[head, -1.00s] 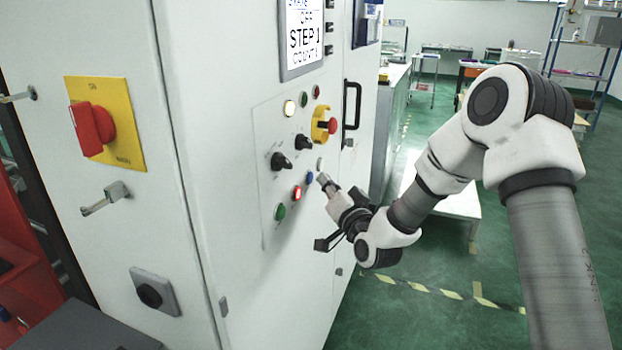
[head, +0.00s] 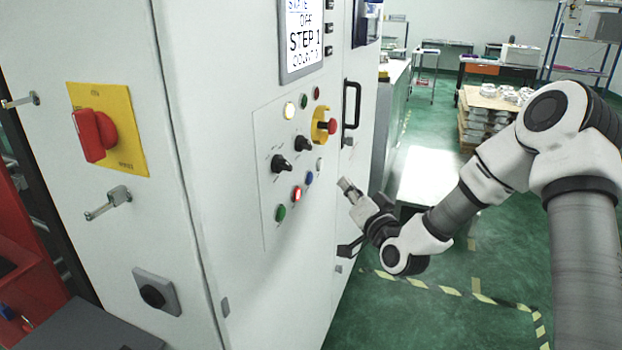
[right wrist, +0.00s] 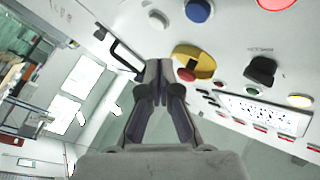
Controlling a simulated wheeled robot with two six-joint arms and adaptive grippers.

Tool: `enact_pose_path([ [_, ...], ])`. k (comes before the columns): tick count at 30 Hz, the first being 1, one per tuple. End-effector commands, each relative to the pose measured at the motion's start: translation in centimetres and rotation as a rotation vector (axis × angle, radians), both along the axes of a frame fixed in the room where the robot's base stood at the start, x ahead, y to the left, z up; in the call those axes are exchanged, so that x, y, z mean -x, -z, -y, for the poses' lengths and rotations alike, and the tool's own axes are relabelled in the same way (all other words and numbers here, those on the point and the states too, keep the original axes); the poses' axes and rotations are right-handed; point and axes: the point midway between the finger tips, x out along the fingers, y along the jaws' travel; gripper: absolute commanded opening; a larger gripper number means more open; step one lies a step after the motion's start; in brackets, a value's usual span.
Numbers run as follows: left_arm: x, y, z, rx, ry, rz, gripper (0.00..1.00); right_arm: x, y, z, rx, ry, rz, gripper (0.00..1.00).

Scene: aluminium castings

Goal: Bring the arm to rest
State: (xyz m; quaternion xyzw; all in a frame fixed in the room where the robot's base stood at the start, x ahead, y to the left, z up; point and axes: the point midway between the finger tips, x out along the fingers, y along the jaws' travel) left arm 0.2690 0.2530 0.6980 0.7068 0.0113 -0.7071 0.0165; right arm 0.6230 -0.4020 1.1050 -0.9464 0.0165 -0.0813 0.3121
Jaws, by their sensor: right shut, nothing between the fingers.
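My right gripper (head: 346,187) is shut and empty in the head view. It is in front of the white cabinet's button panel (head: 262,215), to the right of the lower buttons and apart from them. In the right wrist view the closed fingers (right wrist: 158,75) point toward the panel, with the yellow-collared red button (right wrist: 192,62) just right of them. In the head view the panel has a lit red button (head: 297,192), a blue button (head: 309,178), a green button (head: 280,213) and black knobs (head: 281,163). My left gripper is not in view.
A black door handle (head: 351,105) sticks out from the cabinet beyond the panel. A red rotary switch (head: 95,134) is on the cabinet's left face. Pallets with castings (head: 490,105) stand at the back right. Green floor (head: 470,320) with striped tape is open below my right arm.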

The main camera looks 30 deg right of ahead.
Motion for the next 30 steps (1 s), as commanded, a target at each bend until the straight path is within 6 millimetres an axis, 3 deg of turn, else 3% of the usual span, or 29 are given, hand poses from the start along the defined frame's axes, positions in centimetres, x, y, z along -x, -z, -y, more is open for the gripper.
enact_pose_path([
  [10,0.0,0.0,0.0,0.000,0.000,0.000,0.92,0.0,0.0,0.0,0.000,0.000,-0.001,0.00],
  [14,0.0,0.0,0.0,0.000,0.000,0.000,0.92,0.0,2.7,-0.5,0.011,-0.010,-0.052,0.00],
  [17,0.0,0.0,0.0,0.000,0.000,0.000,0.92,0.3,8.1,-3.0,0.060,-0.062,-0.165,0.00],
  [19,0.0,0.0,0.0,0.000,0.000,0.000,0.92,1.5,13.2,-5.6,0.097,-0.112,-0.283,0.00],
  [23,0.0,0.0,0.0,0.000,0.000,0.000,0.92,5.8,22.9,-10.0,0.160,-0.203,-0.554,0.00],
  [26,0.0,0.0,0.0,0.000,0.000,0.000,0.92,10.8,29.7,-12.7,0.215,-0.272,-0.778,0.00],
  [30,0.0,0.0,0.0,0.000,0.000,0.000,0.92,20.2,37.2,-15.2,0.306,-0.372,-1.119,0.00],
])
